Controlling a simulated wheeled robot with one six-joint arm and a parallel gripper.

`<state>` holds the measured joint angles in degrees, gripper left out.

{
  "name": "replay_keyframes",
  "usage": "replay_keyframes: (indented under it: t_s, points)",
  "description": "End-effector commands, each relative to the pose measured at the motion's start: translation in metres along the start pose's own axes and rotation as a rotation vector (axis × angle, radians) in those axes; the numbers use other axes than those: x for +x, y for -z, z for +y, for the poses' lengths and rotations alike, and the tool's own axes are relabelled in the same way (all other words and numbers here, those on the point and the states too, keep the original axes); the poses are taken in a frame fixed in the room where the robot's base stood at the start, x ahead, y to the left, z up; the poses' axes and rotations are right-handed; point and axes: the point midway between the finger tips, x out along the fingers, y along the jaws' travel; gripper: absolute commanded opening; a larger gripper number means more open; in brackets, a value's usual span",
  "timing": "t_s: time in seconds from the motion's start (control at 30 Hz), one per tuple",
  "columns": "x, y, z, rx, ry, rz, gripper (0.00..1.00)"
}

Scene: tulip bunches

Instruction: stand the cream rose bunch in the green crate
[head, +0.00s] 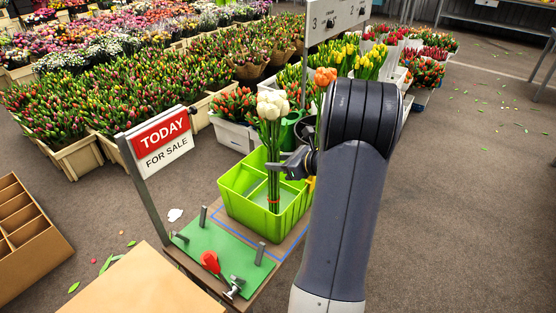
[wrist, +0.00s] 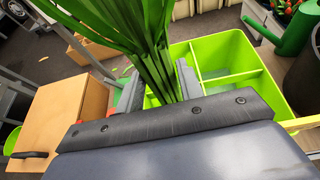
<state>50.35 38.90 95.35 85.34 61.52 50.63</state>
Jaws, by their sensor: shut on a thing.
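The cream rose bunch (head: 273,105) is upright in the head view, with pale heads on long green stems tied by a red band low down. My gripper (head: 288,165) is shut on its stems; they also show between the fingers in the wrist view (wrist: 150,60). The green crate (head: 240,208) is bright lime with inner dividers and stands behind and around the lower stems in the picture. The stem ends overlap the crate's front part; I cannot tell whether they are inside it or in front of it. The crate also shows in the wrist view (wrist: 285,97).
A TODAY FOR SALE sign (head: 160,143) stands at left. A dark green watering can (head: 290,130) is behind the crate. Open floor lies at right.

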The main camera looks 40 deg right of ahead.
Motion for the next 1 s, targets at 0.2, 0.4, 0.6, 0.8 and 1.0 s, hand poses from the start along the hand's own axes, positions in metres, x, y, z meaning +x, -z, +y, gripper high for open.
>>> replay_keyframes:
  t_s: [0.2,0.4,0.6,0.8,1.0]
  points:
    - [0.01,0.024,0.0,0.0,0.0,-0.001,0.03]
    - [0.016,0.039,0.0,0.0,0.0,-0.001,0.03]
    - [0.019,0.045,0.0,-0.001,0.0,-0.001,0.03]
    - [0.019,0.046,0.0,-0.001,0.0,-0.001,0.03]
    - [0.019,0.046,0.0,-0.001,0.0,-0.001,0.03]
